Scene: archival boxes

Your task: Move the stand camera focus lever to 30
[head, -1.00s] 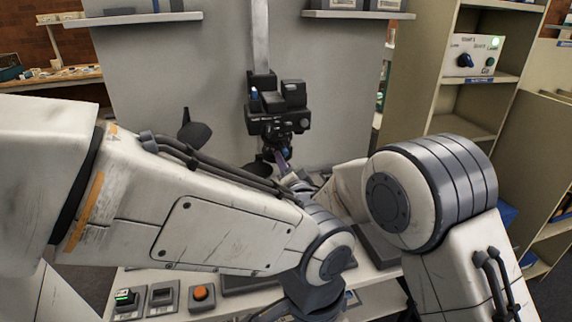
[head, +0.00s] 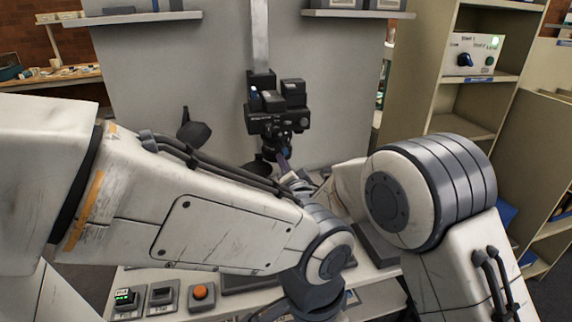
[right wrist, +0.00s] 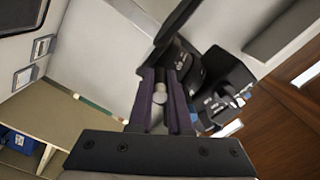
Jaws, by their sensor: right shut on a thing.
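The stand camera (head: 278,121) is a black body on a pale upright column, at the middle of the head view. My right gripper (head: 284,163) reaches up to its underside, small and partly hidden by my arms. In the right wrist view my right gripper (right wrist: 163,88) has its two dark purple fingers closed around a pale, rounded piece, which looks like the focus lever (right wrist: 160,96). The black camera (right wrist: 222,85) lies just right of the fingers there. The lever's scale and its reading are too small to make out. My left gripper is not in view.
An orange button box (head: 201,296) and several small switch boxes line the table's front left. A dark lamp-like head (head: 193,131) is left of the camera. My arms fill the foreground.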

